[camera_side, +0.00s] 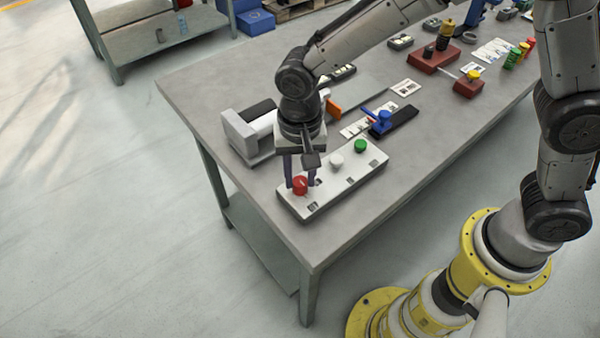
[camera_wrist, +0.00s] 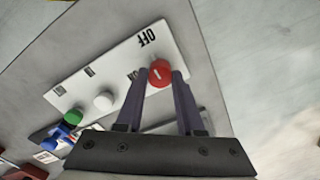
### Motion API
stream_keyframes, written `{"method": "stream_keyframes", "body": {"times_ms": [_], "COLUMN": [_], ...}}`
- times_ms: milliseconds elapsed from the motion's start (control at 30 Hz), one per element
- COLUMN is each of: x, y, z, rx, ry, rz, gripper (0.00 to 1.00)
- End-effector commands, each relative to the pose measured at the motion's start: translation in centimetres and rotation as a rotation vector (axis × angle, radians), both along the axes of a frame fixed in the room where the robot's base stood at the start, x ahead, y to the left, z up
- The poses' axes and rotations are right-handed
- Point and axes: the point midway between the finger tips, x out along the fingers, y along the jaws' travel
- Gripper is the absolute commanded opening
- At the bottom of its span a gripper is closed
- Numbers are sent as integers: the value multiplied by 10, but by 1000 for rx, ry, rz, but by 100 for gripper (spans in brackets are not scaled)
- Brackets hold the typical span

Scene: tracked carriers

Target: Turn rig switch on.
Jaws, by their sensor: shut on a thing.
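A white switch box (camera_side: 327,191) lies near the table's front left corner and carries a red, a white and a green knob in a row. My gripper (camera_side: 300,183) points down over the red knob (camera_side: 299,186), its fingers shut on either side of it. In the wrist view the red knob (camera_wrist: 160,74) sits between the fingertips (camera_wrist: 158,80), and a pale mark shows on its top. "OFF" is printed on the box (camera_wrist: 130,50) beside the knob. A second label next to it is partly hidden by a finger.
The white knob (camera_side: 336,160) and green knob (camera_side: 360,146) stand close by on the same box. A grey and white device (camera_side: 247,140) is behind my gripper. A blue-handled lever (camera_side: 382,121) and red blocks (camera_side: 433,58) stand further back. The table's front edge is close.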

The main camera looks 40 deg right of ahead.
Motion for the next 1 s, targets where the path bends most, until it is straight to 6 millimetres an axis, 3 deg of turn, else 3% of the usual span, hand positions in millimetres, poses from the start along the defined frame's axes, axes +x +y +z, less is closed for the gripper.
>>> {"method": "stream_keyframes", "body": {"times_ms": [367, 1000], "x": [0, 0], "y": [0, 0], "z": [0, 1], "rx": [0, 0], "ry": [0, 1], "rz": [143, 732], "gripper": [0, 0]}}
